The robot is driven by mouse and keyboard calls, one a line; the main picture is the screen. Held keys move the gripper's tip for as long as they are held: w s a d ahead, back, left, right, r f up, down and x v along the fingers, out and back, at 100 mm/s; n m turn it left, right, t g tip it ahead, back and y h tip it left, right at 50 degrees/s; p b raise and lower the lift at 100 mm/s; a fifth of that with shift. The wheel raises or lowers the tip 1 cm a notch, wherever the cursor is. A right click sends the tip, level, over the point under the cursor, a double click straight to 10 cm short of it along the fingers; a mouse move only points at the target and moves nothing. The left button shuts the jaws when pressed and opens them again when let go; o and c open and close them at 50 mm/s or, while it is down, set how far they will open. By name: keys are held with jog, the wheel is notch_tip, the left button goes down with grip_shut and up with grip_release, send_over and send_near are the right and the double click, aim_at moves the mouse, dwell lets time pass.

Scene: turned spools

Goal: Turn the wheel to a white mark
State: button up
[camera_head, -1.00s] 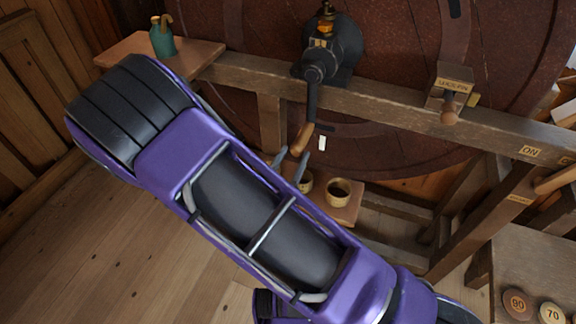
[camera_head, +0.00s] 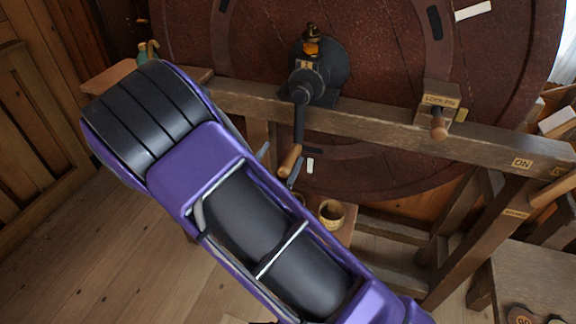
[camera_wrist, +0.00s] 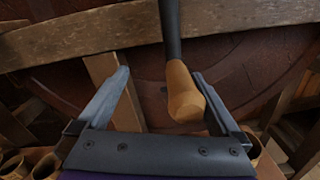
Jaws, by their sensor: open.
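The wheel (camera_head: 390,60) is a large dark red-brown disc behind a timber frame. A long white mark (camera_head: 473,11) lies on its upper right, and a small white mark (camera_head: 310,165) lies low, just right of the crank. The crank arm (camera_head: 299,122) hangs down from a black hub (camera_head: 304,84) and ends in a wooden grip (camera_head: 290,160), also in the wrist view (camera_wrist: 183,95). My gripper (camera_head: 279,161) is open, with the wooden grip between its fingers, closer to the right finger in the wrist view (camera_wrist: 162,92). Whether a finger touches the grip, I cannot tell.
A timber beam (camera_head: 375,122) crosses in front of the wheel, bearing a lock-pin block (camera_head: 438,100) with a wooden knob. A brass-coloured cup (camera_head: 331,212) stands below the crank. A bench (camera_head: 530,285) with round tokens is at the lower right. Floor is clear at lower left.

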jog(key=w+a+r+m+b, duration=0.1)
jog(key=a+m, duration=0.2)
jog(key=a, duration=0.3)
jog(key=shift+w+r+y+b, duration=0.3)
jog(key=shift+r+b, duration=0.05)
jog(key=shift+b, duration=0.05)
jog(key=shift+s+d, duration=0.1)
jog(key=shift+d, duration=0.1)
jog(key=shift+d+f, duration=0.3)
jog(key=shift+f, duration=0.05)
jog(key=v, duration=1.1)
jog(key=shift+a+r, duration=0.2)
jog(key=shift+a, duration=0.1)
